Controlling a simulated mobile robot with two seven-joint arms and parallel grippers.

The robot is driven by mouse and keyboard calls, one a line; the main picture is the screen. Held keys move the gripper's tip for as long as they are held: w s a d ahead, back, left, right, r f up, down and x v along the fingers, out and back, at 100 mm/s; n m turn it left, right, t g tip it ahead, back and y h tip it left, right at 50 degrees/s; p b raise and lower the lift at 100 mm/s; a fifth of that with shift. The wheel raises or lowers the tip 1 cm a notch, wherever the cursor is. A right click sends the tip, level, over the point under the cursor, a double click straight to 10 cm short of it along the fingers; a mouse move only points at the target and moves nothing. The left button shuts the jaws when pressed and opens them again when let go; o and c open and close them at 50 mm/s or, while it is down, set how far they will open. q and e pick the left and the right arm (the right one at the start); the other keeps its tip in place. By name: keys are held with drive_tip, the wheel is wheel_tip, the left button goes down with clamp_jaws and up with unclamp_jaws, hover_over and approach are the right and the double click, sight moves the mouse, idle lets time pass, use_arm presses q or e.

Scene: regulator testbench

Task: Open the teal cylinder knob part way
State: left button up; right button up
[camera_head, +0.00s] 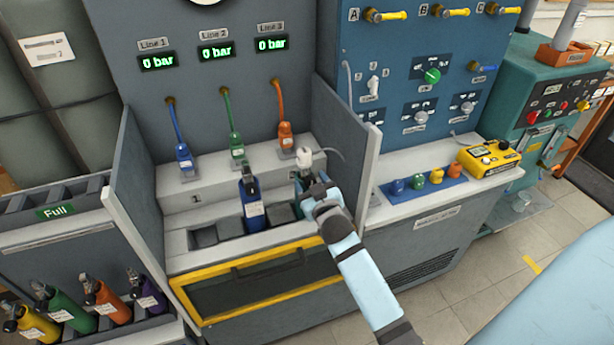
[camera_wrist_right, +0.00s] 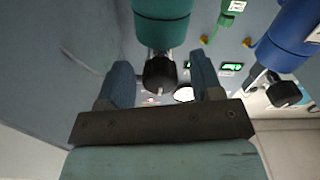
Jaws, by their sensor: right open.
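The teal cylinder (camera_wrist_right: 162,18) shows in the right wrist view, with its black knob (camera_wrist_right: 160,73) facing my gripper. My right gripper (camera_wrist_right: 160,64) is open, with one finger on each side of the knob. Gaps show between the fingers and the knob. In the head view my right gripper (camera_head: 316,190) is over the right end of the bench's cylinder row and hides most of the teal cylinder. My left gripper is in neither view.
A blue cylinder (camera_head: 253,205) stands left of my right gripper; it also shows in the right wrist view (camera_wrist_right: 288,42). A grey side panel (camera_head: 347,145) rises close to the right. Several cylinders stand in a rack at lower left. Displays read 0 bar.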

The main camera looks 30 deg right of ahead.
drive_tip(key=shift+r, duration=0.1)
drive_tip(key=shift+s, duration=0.1)
drive_tip(key=shift+c, duration=1.1)
drive_tip(key=c, duration=0.7)
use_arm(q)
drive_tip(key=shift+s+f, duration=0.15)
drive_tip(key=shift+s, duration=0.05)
